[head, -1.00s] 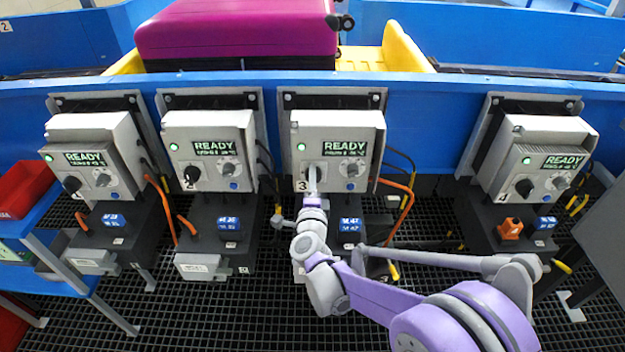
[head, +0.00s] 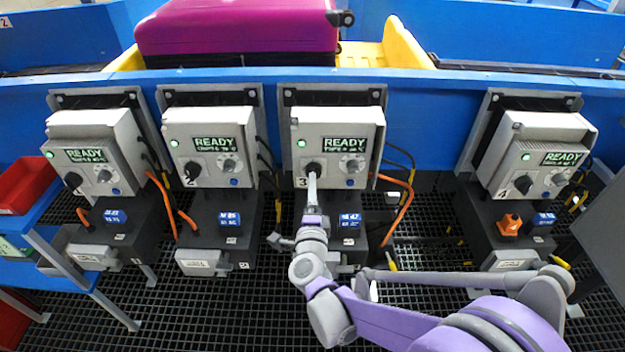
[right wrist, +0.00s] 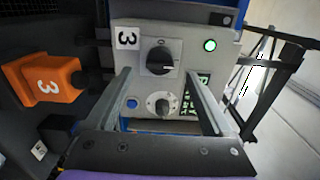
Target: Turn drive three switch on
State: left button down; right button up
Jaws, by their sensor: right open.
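The drive three box (head: 364,122) is grey, with a lit green lamp, a READY display and a black rotary switch (head: 314,171) at lower left. The switch also shows in the right wrist view (right wrist: 160,57), beside the label 3 (right wrist: 128,37); I cannot tell its exact setting. My right gripper (head: 312,182) is just below and in front of the switch. In the right wrist view the right gripper (right wrist: 158,76) is open and empty, its fingers spread apart either side of the switch. My left gripper is not in view.
Similar boxes stand left (head: 207,122) and right (head: 540,128), all showing READY. An orange block marked 3 (right wrist: 42,85) is beside the drive three box. Orange cables (head: 400,215) hang between units. A magenta suitcase (head: 235,35) lies on the conveyor behind.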

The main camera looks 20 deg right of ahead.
jog(key=shift+v, duration=2.3)
